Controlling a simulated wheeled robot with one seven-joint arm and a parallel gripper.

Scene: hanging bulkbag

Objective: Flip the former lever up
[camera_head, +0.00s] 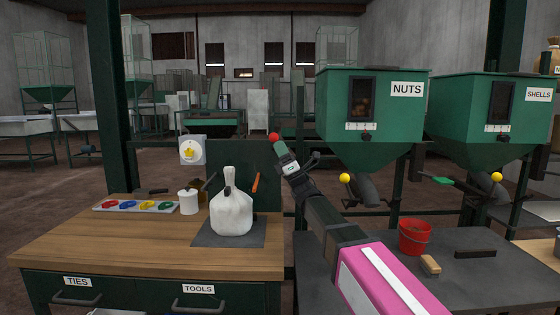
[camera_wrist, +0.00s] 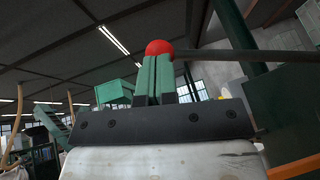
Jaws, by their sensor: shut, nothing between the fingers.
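A lever with a red ball knob (camera_head: 274,137) shows at the tip of my gripper (camera_head: 279,145) in the head view. In the wrist view the red knob (camera_wrist: 159,47) sits right at the ends of my green fingers (camera_wrist: 156,75), and a dark rod (camera_wrist: 235,55) runs from it to the right. My fingers are shut together with nothing between them. I cannot tell whether they touch the knob. The lever's mount is not clearly visible. No label on it shows that names it as the former lever.
A white bag (camera_head: 231,215) stands on a dark mat on the wooden bench (camera_head: 130,238). The NUTS hopper (camera_head: 345,140) and SHELLS hopper (camera_head: 465,120) stand right, above a red bucket (camera_head: 414,238).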

